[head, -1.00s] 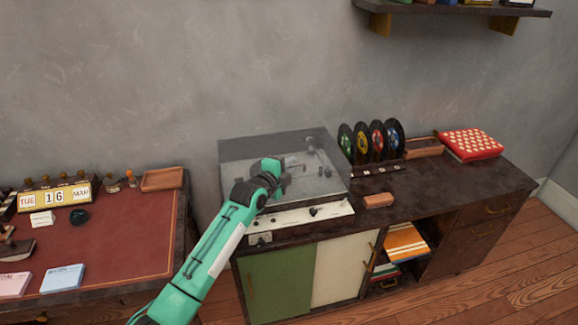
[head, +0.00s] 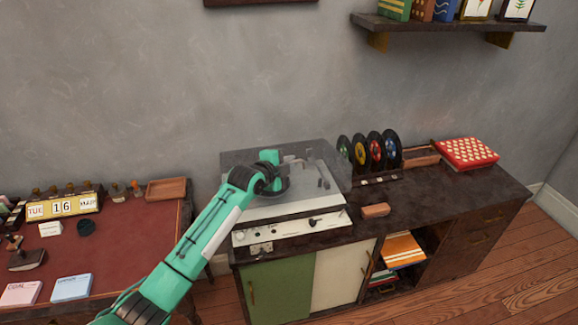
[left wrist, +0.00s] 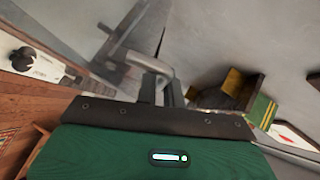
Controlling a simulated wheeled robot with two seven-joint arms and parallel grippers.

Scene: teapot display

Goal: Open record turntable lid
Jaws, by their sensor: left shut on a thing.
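The record turntable (head: 290,207) sits on the dark cabinet, with a pale deck and a white front panel with knobs. Its smoky see-through lid (head: 338,168) is raised towards the wall, and the deck's front part shows clear of it. My left gripper (head: 270,170) is over the deck at the lid. In the left wrist view its fingers (left wrist: 160,88) are shut at a grey bar (left wrist: 148,62), which looks like the lid's handle. The exact contact is partly hidden. My right gripper is out of view.
Several records (head: 375,150) stand in a rack right of the turntable. A brown block (head: 375,210) lies on the cabinet top, and a red patterned box (head: 466,153) lies farther right. A desk (head: 130,225) is at left. A wall shelf (head: 450,24) hangs at upper right.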

